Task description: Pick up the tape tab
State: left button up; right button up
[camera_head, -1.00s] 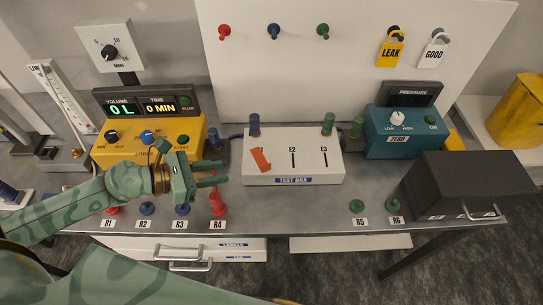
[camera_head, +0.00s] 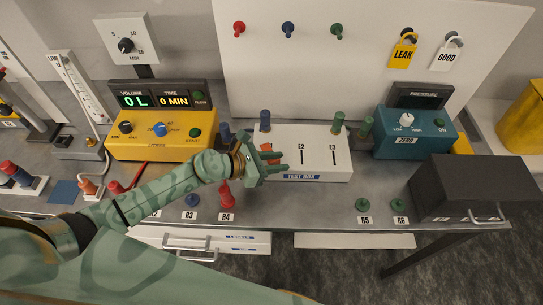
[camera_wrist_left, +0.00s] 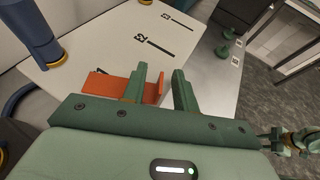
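The orange tape tab (camera_head: 267,148) lies on the white test box (camera_head: 318,166) at its left end, by the E1 slot. My left gripper (camera_head: 287,168) is open at the box's front left, just in front of the tab. In the left wrist view the tab (camera_wrist_left: 109,87) lies beyond the fingers of the left gripper (camera_wrist_left: 160,88). One finger covers part of it, and a bit of orange shows between the fingers. I cannot tell whether they touch. A small green arm part, seemingly my right gripper (camera_wrist_left: 296,141), shows at the wrist view's right edge.
Blue (camera_head: 265,121) and green (camera_head: 338,123) posts stand at the box's back edge. A yellow volume unit (camera_head: 160,147) is at left, a teal pressure unit (camera_head: 414,146) at right. Red R4 peg (camera_head: 226,197) stands below my left gripper. The bench front between R4 and R5 is clear.

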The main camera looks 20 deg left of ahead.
pick_arm(q)
grip_shut()
